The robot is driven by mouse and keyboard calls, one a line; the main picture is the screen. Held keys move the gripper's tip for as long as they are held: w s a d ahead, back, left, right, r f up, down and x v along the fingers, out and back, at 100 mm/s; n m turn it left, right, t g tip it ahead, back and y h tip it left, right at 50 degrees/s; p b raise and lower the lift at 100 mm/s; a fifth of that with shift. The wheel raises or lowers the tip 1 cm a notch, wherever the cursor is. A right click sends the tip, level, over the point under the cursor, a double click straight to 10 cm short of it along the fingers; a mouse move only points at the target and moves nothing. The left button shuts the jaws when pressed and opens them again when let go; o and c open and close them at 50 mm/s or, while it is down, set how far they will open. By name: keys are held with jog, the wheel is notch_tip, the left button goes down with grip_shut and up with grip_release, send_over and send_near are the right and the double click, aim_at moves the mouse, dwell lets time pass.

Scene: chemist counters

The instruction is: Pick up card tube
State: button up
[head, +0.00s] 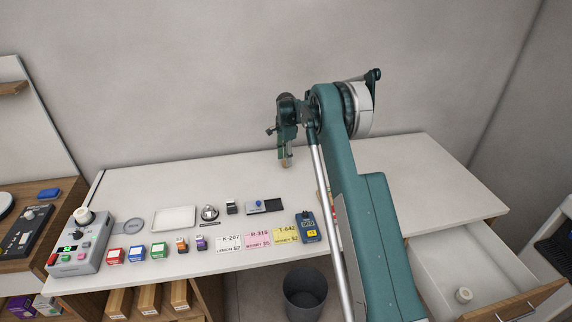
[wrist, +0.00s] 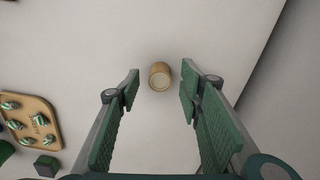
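The card tube, a short tan cylinder with a pale end (wrist: 160,77), shows in the wrist view on the white counter. It lies in line with the gap between my fingertips, with clear space on both sides. My gripper (wrist: 158,88) is open and empty, its green padded fingers apart. In the head view my gripper (head: 286,152) points down over the back of the counter, and a small tan bit of the tube (head: 287,162) shows at its fingertips. How far the fingertips are above the counter is hard to tell.
A tan tray (wrist: 53,135) with several green-and-white pieces lies left in the wrist view, near a dark green block (wrist: 47,166). Coloured boxes, price cards and a control box (head: 80,243) line the counter's front left. An open drawer (head: 440,258) juts out at right.

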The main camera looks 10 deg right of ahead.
jog(key=shift+f, duration=1)
jog(key=c, duration=0.8)
